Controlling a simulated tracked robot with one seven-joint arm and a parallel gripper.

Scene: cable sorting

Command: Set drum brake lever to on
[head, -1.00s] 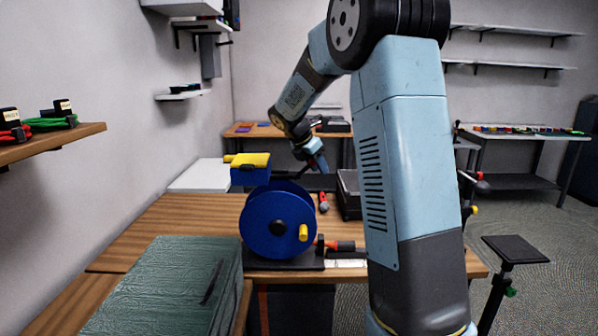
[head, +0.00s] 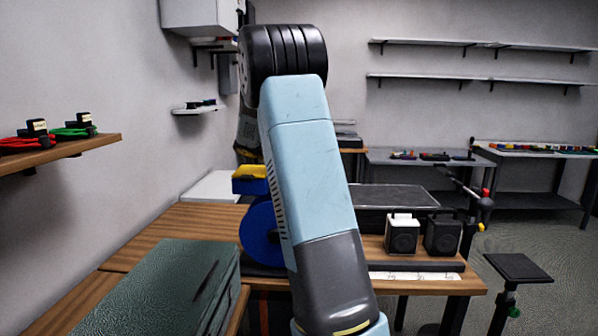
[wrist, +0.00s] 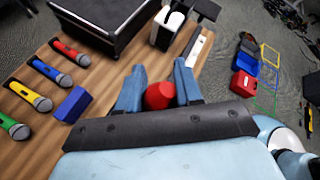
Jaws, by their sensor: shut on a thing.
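In the wrist view my gripper (wrist: 160,72) has its two blue fingers on either side of a round red handle (wrist: 159,95), shut on it. The handle appears to be the red end of the drum brake lever; the rest of the lever is hidden, so its setting cannot be read. In the head view the blue drum (head: 257,232) stands on the wooden bench, mostly covered by my arm. My gripper and the lever are hidden behind my arm there.
Several microphones (wrist: 57,75) and a blue block (wrist: 72,104) lie left of my gripper in the wrist view. A black tray (wrist: 105,40) is beyond. A white speaker (head: 402,235) and a black speaker (head: 442,235) stand on the bench's right. A green case (head: 165,285) is front left.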

